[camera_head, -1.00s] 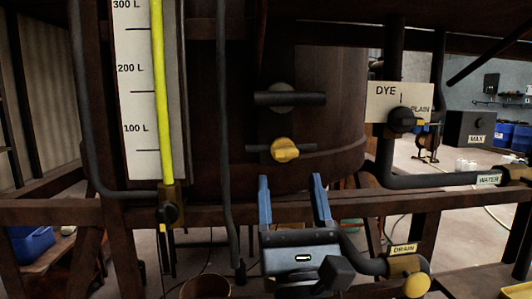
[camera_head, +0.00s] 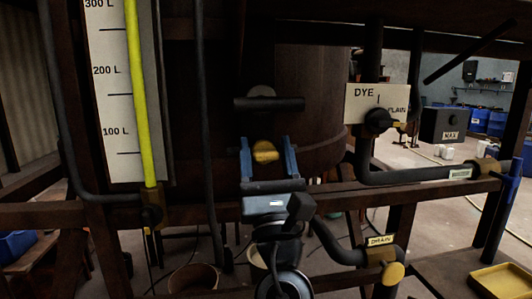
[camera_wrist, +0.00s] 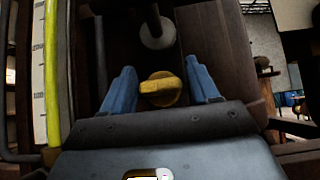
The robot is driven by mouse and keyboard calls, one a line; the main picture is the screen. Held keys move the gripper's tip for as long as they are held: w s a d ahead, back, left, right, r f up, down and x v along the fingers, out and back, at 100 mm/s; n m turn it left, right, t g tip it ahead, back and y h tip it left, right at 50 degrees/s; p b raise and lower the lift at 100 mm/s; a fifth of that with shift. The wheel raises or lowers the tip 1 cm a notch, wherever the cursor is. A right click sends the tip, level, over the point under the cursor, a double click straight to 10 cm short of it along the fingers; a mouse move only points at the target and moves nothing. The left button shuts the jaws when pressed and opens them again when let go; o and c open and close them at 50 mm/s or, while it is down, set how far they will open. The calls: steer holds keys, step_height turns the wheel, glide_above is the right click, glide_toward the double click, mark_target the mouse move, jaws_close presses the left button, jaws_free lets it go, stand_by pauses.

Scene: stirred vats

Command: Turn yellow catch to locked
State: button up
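The yellow catch (camera_head: 265,151) is a small round knob with a raised grip, on the front of the dark vat (camera_head: 318,110) below a black bar handle (camera_head: 268,103). My gripper (camera_head: 266,150) is open, with one blue finger on each side of the catch. In the wrist view the catch (camera_wrist: 161,89) sits between the two blue fingers (camera_wrist: 160,84), with a gap visible on both sides. Its grip lies roughly level there. I cannot tell how far the fingertips reach past it in depth.
A rusty rail (camera_head: 340,199) crosses below the catch. A sight gauge (camera_head: 141,100) with a yellow column stands to the left. A DYE/PLAIN plate (camera_head: 363,102) with a black valve, a water pipe (camera_head: 420,176) and a drain valve (camera_head: 393,272) are to the right.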

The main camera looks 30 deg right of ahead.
steer(key=c, duration=0.7)
steer(key=shift+c, duration=0.2)
steer(key=shift+m+h, duration=0.6)
steer(key=shift+m, duration=0.2)
steer(key=m+g+h, duration=0.3)
steer(key=m+h, duration=0.1)
steer(key=m, duration=0.1)
steer(key=m+g+h+b, duration=0.1)
steer(key=m+g+h, duration=0.2)
steer(key=m, duration=0.2)
steer(key=shift+f+h, duration=0.1)
steer(key=shift+h, duration=0.3)
steer(key=m+g+h, duration=0.1)
steer(key=m+g, duration=0.2)
steer(key=m+g+h+b, duration=0.1)
steer(key=m+g, duration=0.2)
steer(key=m, duration=0.1)
steer(key=shift+d, duration=0.1)
steer(key=m+g, duration=0.2)
steer(key=m, duration=0.1)
steer(key=m+g+y+p, duration=0.1)
steer(key=m+g, duration=0.1)
steer(key=m, duration=0.1)
steer(key=shift+y, duration=0.3)
steer(key=shift+s+d+f+m+g+y+p, duration=0.1)
steer(key=shift+f+m+g+y+p, duration=0.05)
steer(key=shift+m+g+y+p, duration=0.7)
steer(key=shift+m, duration=0.45)
steer(key=o, duration=1)
steer(key=shift+c, duration=0.2)
